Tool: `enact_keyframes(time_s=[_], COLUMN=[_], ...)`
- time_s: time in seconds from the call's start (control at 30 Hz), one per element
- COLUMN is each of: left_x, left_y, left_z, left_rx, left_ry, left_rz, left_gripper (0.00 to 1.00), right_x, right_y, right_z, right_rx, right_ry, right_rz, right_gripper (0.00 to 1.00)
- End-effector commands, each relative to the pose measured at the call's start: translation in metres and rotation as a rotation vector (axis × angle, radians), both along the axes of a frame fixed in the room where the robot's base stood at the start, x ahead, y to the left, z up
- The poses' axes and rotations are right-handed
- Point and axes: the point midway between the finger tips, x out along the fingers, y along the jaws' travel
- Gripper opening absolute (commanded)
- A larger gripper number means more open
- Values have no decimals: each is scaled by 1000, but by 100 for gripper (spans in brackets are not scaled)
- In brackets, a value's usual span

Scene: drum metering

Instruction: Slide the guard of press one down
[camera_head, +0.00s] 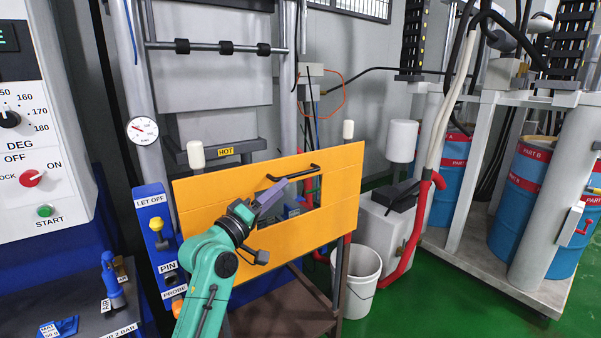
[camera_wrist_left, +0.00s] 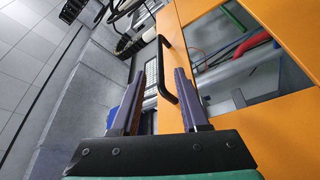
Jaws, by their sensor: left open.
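The guard of press one is an orange panel (camera_head: 335,165) with a rectangular window, standing in front of the press between two posts. A black bar handle (camera_head: 300,171) runs along its upper middle, above the window. My left gripper (camera_head: 284,191) is in front of the panel, close to the handle. In the left wrist view the open purple fingers (camera_wrist_left: 158,80) have the black handle (camera_wrist_left: 167,72) showing between them, nearer the right finger. Whether a finger touches the handle cannot be told. The orange panel (camera_wrist_left: 225,125) fills the right side there. My right gripper is not in view.
A control cabinet (camera_head: 40,110) with knobs stands at the left. A blue post (camera_head: 152,220) with a yellow knob is beside the guard. A white bucket (camera_head: 361,275) stands on the green floor at the right, with blue drums (camera_head: 525,190) on a frame further right.

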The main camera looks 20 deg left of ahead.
Motion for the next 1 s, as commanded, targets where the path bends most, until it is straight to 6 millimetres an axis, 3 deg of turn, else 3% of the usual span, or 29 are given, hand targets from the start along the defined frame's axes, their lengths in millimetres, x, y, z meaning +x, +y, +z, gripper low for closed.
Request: enact_keyframes(time_s=[0.1,0.3,0.43,0.67,0.8,1.0], left_x=[31,70,81,82,82,82], left_y=[-13,-27,-32,-32,-32,-32], left_z=[13,18,19,17,17,17], left_rx=[0,1,4,4,4,4], left_ry=[0,1,1,1,2,2], left_rz=[-1,0,0,0,1,1], left_gripper=[45,45,45,45,0,0], right_x=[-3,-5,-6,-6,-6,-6], right_y=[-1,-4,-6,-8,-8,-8], right_z=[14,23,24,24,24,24], right_rx=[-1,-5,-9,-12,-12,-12], right_ry=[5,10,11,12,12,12], right_rz=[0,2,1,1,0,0], right_gripper=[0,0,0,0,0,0])
